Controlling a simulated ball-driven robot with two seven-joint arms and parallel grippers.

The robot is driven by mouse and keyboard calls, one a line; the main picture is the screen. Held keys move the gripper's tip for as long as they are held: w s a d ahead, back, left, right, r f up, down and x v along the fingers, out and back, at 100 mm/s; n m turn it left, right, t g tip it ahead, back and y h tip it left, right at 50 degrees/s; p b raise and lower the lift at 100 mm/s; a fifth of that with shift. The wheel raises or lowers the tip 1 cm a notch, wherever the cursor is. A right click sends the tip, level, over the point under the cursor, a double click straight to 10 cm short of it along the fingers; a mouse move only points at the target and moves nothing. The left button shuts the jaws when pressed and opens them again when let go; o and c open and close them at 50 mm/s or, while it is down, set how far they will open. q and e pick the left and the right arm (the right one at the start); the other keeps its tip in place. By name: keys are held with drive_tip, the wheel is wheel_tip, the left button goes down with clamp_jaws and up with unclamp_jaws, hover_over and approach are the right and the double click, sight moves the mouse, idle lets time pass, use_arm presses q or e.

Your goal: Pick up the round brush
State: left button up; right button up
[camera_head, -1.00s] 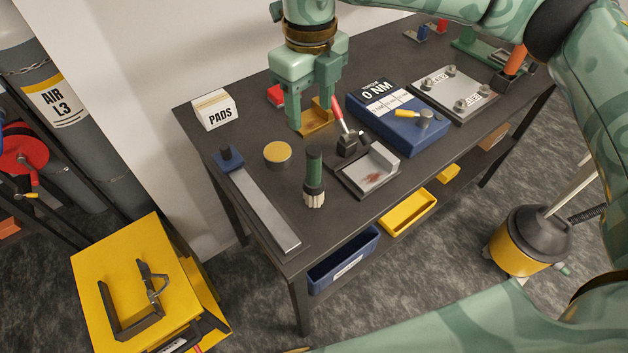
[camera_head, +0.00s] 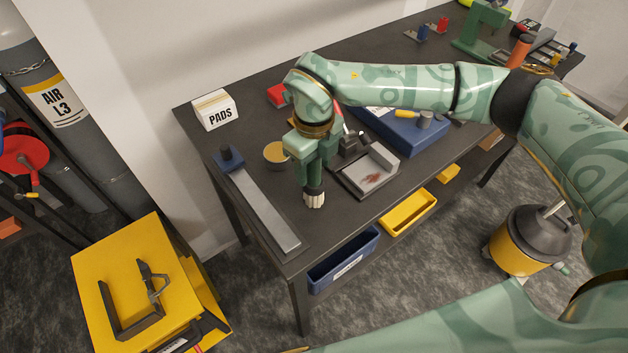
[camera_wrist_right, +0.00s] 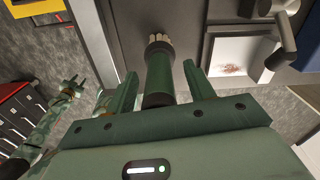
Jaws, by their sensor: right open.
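The round brush stands on the dark bench with its pale bristles (camera_head: 314,199) down; its green handle is mostly hidden by my right gripper in the head view. My right gripper (camera_head: 316,178) is over the handle. In the right wrist view, the brush handle (camera_wrist_right: 160,75) lies between the two open fingers (camera_wrist_right: 160,80), with gaps on both sides. A small patterned green arm end, apparently my left gripper (camera_wrist_right: 72,84), shows at the left of the wrist view; its jaw state is unclear.
A grey tray (camera_head: 350,182) with a reddish stain is close right of the brush. A long steel strip (camera_head: 265,211) lies to its left, and a round yellow-topped tin (camera_head: 276,153) behind. A PADS box (camera_head: 214,110) stands at the back left. The bench's front edge is near.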

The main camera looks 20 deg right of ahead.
drive_tip(key=c, duration=1)
drive_tip(key=shift+c, duration=0.2)
drive_tip(key=shift+r, duration=0.1)
